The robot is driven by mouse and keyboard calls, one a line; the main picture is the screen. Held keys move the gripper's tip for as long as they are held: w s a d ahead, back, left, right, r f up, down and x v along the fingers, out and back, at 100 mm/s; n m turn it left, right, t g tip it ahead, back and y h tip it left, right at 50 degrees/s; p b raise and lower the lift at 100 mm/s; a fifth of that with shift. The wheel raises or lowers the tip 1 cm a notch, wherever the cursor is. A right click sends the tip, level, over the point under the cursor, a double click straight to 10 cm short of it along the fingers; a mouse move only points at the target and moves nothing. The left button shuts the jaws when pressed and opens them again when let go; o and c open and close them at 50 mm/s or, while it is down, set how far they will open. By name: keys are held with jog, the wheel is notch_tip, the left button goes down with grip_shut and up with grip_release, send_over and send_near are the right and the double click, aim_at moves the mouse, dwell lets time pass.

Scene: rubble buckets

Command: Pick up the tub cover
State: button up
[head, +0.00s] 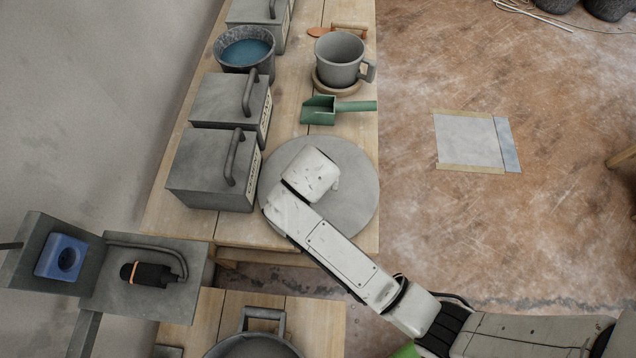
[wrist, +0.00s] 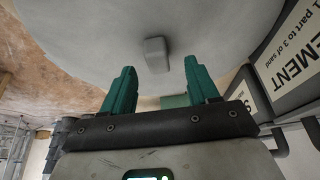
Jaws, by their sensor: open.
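The tub cover is a round grey disc (head: 357,205) lying at the near right of the wooden bench in the head view. It fills the top of the wrist view (wrist: 80,35), where a small block-shaped knob (wrist: 156,52) stands out from it. My gripper (wrist: 159,64) is open, with one green finger on each side of the knob and the tips near its level. I cannot tell whether they touch the cover. In the head view my arm lies over the cover and hides the knob and the fingers.
Grey lidded boxes with handles (head: 212,170) stand close left of the cover; a CEMENT label (wrist: 290,60) shows at right in the wrist view. Behind are a green scoop (head: 320,110), a grey mug (head: 340,58) and a bucket of blue liquid (head: 245,50). A round vessel (head: 255,346) is in front.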

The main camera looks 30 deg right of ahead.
jog(key=shift+x, duration=1.9)
jog(key=shift+s, duration=0.15)
jog(key=shift+c, duration=0.3)
jog(key=c, duration=1)
jog(key=shift+o, duration=0.2)
